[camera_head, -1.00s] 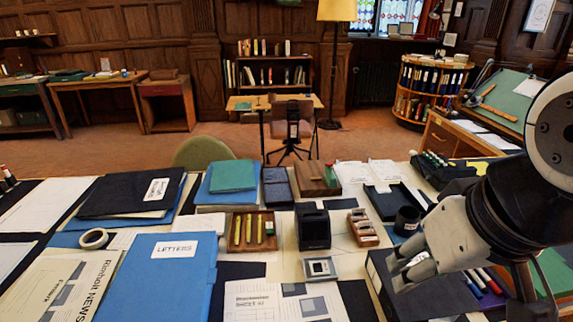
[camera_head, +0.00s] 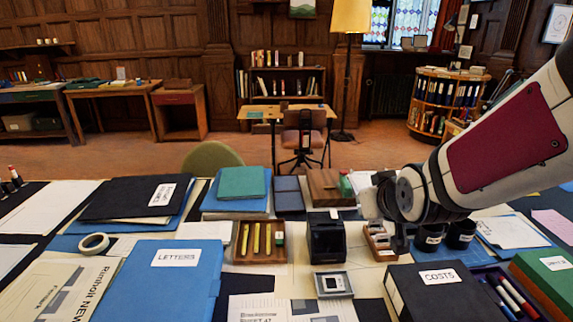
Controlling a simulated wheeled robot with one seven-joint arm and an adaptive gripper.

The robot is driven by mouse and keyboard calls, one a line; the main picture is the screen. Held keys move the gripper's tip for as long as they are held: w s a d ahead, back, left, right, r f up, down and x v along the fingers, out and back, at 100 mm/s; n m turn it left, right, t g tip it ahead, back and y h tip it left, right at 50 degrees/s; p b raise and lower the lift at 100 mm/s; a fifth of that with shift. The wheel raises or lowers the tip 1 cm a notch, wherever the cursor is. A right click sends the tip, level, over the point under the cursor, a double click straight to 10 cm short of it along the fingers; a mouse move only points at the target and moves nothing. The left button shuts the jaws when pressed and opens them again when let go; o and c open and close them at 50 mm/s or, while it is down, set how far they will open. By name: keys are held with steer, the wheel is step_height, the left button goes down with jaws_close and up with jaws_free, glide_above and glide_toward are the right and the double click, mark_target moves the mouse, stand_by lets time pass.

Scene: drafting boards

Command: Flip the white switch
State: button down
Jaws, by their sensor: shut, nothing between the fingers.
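A small square grey switch box (camera_head: 333,284) with a pale and dark centre lies on the desk in front of the black holder. It looks like the switch; which way its rocker leans is too small to tell. My gripper (camera_head: 399,243) is at the right, above and behind the switch box and apart from it. It points down beside the wooden block with round inserts. It is shut and empty, and its fingers are partly hidden by my wrist.
A black COSTS binder (camera_head: 440,288) lies right of the switch box. A black holder (camera_head: 327,237) and a wooden pencil tray (camera_head: 247,255) stand behind it. A blue LETTERS folder (camera_head: 160,285) is at left. Dark cups (camera_head: 460,234) stand right of my wrist.

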steer(key=w+f+m+t+b, duration=0.1)
steer(key=w+f+t+b, duration=0.4)
steer(key=w+f, duration=0.8)
steer(key=shift+w+d+f+t+b, duration=0.3)
steer(key=shift+d+t, duration=0.15)
steer(key=shift+t, duration=0.35)
glide_above(336, 216)
steer(key=s, duration=0.1)
steer(key=shift+f, duration=0.5)
steer(key=f, duration=0.3)
steer(key=shift+w+b, duration=0.35)
steer(key=shift+f, duration=0.5)
steer(key=shift+w, duration=0.15)
